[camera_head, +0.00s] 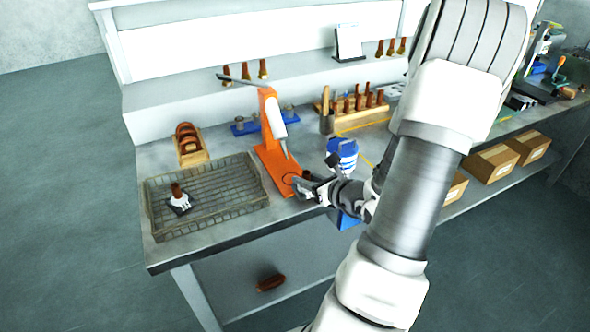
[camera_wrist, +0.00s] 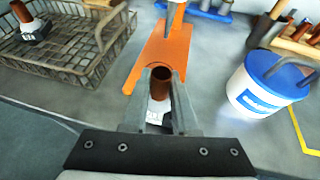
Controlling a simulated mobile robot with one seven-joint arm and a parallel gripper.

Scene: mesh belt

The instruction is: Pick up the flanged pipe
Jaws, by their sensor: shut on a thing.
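My gripper (camera_wrist: 162,80) is shut on a flanged pipe (camera_wrist: 159,84), a copper-brown tube with a pale flange partly hidden between the fingers. In the head view my gripper (camera_head: 300,185) is by the front end of the orange press, and the held pipe cannot be made out there. Another flanged pipe (camera_head: 177,192), brown with a white and dark flange, stands in the wire mesh tray (camera_head: 240,203) at the left. It also shows in the wrist view (camera_wrist: 27,20), at the upper left, apart from my gripper.
The orange press (camera_head: 270,135) stands just beyond my gripper, its base close to the fingers. A blue and white tub (camera_head: 342,154) is close on the right. A wooden box of brown rings (camera_head: 190,146) and a wooden rack (camera_head: 350,108) stand behind. Brown cartons (camera_head: 492,164) sit on the lower shelf.

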